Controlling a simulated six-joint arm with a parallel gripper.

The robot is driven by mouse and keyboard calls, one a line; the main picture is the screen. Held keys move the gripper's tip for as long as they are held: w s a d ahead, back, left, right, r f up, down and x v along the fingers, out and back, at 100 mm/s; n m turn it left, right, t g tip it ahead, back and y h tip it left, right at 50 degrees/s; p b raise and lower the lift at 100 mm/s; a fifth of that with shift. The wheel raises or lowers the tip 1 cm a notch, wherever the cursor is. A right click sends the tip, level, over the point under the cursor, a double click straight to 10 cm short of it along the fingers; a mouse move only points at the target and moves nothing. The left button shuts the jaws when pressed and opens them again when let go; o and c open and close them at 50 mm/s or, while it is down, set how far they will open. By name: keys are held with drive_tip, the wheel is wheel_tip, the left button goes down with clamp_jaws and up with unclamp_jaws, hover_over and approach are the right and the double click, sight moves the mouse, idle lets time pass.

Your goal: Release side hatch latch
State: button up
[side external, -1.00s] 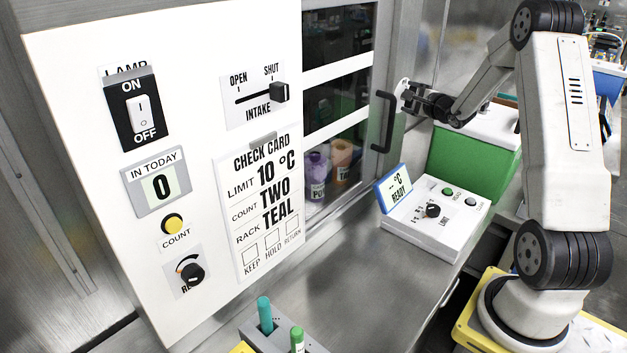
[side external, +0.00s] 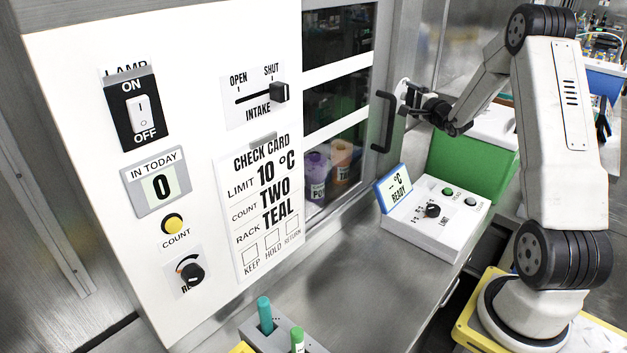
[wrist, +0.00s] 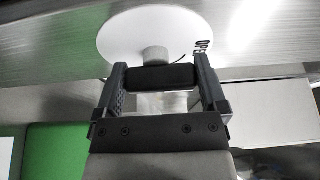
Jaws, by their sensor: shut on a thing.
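The latch is a dark bar (wrist: 160,78) on a grey hub in front of a round white plate (wrist: 142,32) in the wrist view. My gripper (wrist: 158,66) has one finger at each end of the bar and is shut on it. The bar lies about level across that view. Letters, partly hidden, show at the plate's right edge. In the side external view my gripper (side external: 408,99) is at the white plate (side external: 401,88), just right of the hatch's black pull handle (side external: 384,122). The latch itself is hidden there by the gripper.
A white instrument with a READY screen (side external: 394,189) stands on the steel counter (side external: 350,250) below my gripper. A green box with a white lid (side external: 465,165) stands behind it. The white control panel (side external: 215,150) is at left.

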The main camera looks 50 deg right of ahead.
drive_tip(key=o, duration=0.9)
drive_tip(key=shift+v, duration=3.9)
drive_tip(key=shift+a+f, duration=0.1)
